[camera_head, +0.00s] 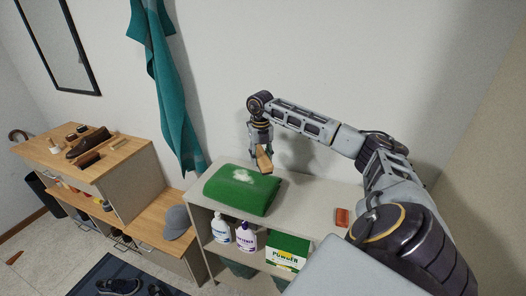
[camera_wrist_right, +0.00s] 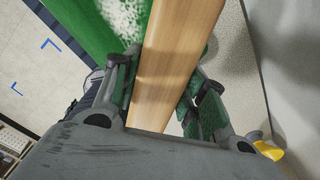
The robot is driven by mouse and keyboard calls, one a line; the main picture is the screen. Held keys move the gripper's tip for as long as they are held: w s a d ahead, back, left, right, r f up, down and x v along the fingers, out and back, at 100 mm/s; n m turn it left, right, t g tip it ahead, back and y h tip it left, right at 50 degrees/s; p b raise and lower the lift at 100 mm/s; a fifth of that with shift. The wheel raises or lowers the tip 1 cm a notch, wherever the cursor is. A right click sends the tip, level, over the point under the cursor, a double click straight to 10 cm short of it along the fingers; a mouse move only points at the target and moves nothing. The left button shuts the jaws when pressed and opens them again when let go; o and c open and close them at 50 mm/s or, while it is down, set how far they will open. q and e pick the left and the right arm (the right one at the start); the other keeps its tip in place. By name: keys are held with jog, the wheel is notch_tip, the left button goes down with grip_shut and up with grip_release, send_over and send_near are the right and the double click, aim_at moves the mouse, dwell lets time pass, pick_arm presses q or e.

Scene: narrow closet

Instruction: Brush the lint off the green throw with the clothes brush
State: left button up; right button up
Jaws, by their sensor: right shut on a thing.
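The green throw (camera_head: 240,195) lies folded on top of the pale shelf unit (camera_head: 300,197), with a white patch of lint (camera_head: 243,176) on its upper face. My right gripper (camera_head: 262,146) is above the throw's back right part, pointing down and shut on the wooden clothes brush (camera_head: 264,159). In the right wrist view, the brush (camera_wrist_right: 182,45) runs between the fingers, with the throw (camera_wrist_right: 70,18) and the lint (camera_wrist_right: 122,15) beside it. The brush's bristles are hidden, and I cannot tell whether it touches the throw. My left gripper is out of view.
A reddish-brown block (camera_head: 342,217) lies right on the shelf top. Bottles (camera_head: 246,237) and a powder box (camera_head: 287,251) stand below. A teal garment (camera_head: 170,90) hangs behind at left. A wooden cabinet (camera_head: 125,153) holds shoe-care items; a grey cap (camera_head: 177,222) sits on the low bench.

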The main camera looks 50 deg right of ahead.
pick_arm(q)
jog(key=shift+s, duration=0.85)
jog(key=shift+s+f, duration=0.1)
